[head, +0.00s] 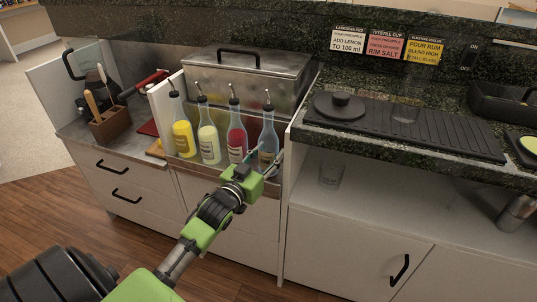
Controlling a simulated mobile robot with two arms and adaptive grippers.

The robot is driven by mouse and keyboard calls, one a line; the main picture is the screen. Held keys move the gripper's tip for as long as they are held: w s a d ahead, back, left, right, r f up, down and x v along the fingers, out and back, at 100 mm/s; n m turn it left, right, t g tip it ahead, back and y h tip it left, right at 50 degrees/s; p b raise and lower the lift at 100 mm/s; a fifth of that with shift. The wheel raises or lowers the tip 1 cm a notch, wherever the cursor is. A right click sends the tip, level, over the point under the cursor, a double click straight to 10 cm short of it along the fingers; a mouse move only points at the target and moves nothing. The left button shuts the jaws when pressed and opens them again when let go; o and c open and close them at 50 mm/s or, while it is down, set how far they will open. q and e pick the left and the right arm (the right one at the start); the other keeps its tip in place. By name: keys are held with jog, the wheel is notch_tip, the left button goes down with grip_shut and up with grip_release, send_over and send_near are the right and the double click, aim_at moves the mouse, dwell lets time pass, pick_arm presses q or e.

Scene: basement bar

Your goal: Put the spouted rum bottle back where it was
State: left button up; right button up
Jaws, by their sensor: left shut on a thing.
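The spouted rum bottle (269,132) looks to be the clear, bluish bottle at the right end of a row of spouted bottles. It stands about upright, in line with the others at the rack's right end. My left gripper (261,163) reaches in from the front and is shut on its lower part. The gripper hides some of the bottle's base, so I cannot tell whether the bottle rests on the rack (222,171) or hangs just above it. My right gripper is out of view.
Yellow (182,135), pale (208,140) and red (236,138) bottles stand close on the left. A lidded metal bin (248,75) is behind. A white panel and granite counter (385,145) border the right, with a black drip mat (430,127) on top.

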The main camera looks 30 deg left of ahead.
pick_arm(q)
jog(key=o, duration=1.5)
jog(key=shift+f, duration=0.1)
jog(key=shift+o, duration=0.2)
